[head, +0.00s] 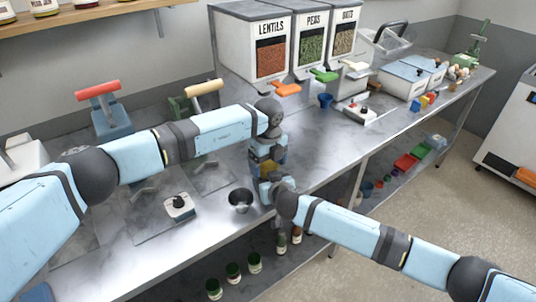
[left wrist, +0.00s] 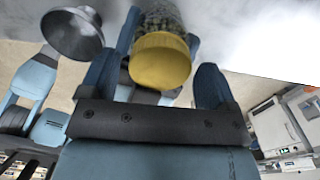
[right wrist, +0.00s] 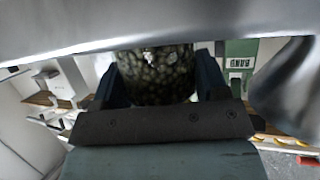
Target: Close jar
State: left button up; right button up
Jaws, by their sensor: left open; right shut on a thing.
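A glass jar (right wrist: 157,80) with small greenish contents stands at the counter's front part. A yellow lid (left wrist: 160,62) sits over its mouth; I cannot tell whether it is tight. My right gripper (head: 272,187) is lower and shut on the jar's body. The arms hide most of the jar in the head view.
A small white device with a black knob (head: 179,206) is farther left. Dispensers labelled lentils, peas and oats (head: 272,58) stand behind. Several jars (head: 234,272) are on the lower shelf.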

pick_arm(q)
jog(key=shift+c, duration=0.4)
jog(key=c, duration=0.8)
jog(key=m, duration=0.6)
jog(key=shift+c, duration=0.2)
jog(key=o, duration=1)
jog(key=shift+r, duration=2.2)
